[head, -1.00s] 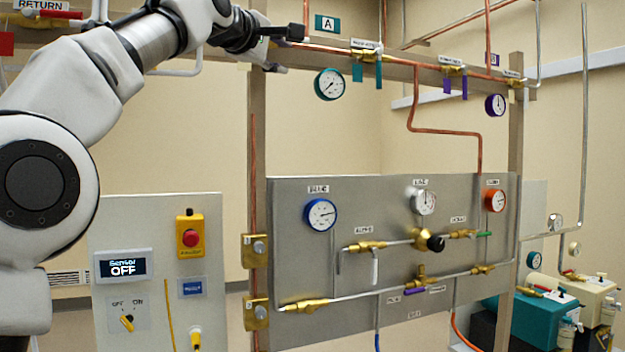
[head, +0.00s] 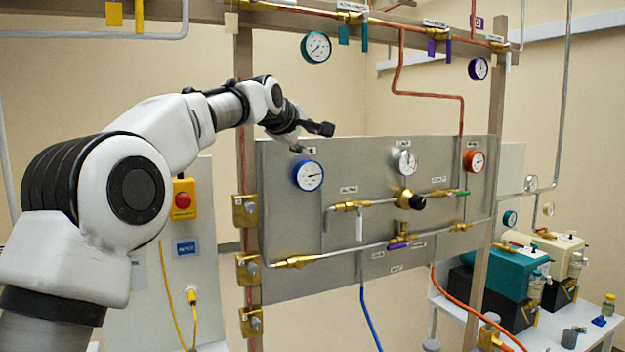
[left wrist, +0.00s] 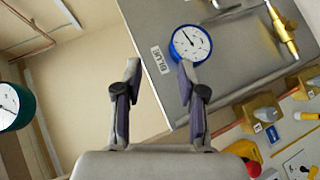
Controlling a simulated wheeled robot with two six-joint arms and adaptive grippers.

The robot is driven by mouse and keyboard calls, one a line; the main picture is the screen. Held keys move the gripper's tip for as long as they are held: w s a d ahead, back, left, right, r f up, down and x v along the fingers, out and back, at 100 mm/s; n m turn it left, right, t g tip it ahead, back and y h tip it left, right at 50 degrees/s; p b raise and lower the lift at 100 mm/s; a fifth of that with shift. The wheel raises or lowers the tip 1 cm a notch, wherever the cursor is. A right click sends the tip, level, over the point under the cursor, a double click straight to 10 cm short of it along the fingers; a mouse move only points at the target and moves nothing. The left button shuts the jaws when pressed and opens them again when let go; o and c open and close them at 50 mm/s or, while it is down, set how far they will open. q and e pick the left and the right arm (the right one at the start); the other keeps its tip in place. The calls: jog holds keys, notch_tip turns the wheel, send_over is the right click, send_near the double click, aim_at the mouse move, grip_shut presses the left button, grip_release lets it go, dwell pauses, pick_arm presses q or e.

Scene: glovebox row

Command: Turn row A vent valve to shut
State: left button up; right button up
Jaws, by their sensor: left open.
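A brass valve (head: 352,17) with a hanging teal handle (head: 364,38) and a teal tag (head: 343,35) sits on the top rail; its label is too small to read. A teal-rimmed gauge (head: 316,47) hangs to its lower left, and a teal gauge (left wrist: 10,106) shows at the left edge of the left wrist view. My left gripper (head: 312,139) is open and empty, well below the teal valve, by the panel's upper left edge. In the left wrist view its fingers (left wrist: 159,75) are apart, with a blue gauge (left wrist: 190,44) beyond the right fingertip. My right gripper is not in view.
The steel panel (head: 290,225) carries blue, white and orange gauges, brass valves and pipes. A purple-handled valve (head: 436,26) is right of the teal one. A copper pipe (head: 398,75) runs down between them. Pumps (head: 497,268) stand on a bench at right.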

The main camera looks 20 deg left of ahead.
pick_arm(q)
notch_tip(320, 180, down, 9)
jog(key=w+d+g, duration=0.1)
jog(key=w, duration=0.1)
jog(key=shift+f+m, duration=0.2)
jog(key=shift+m, duration=0.1)
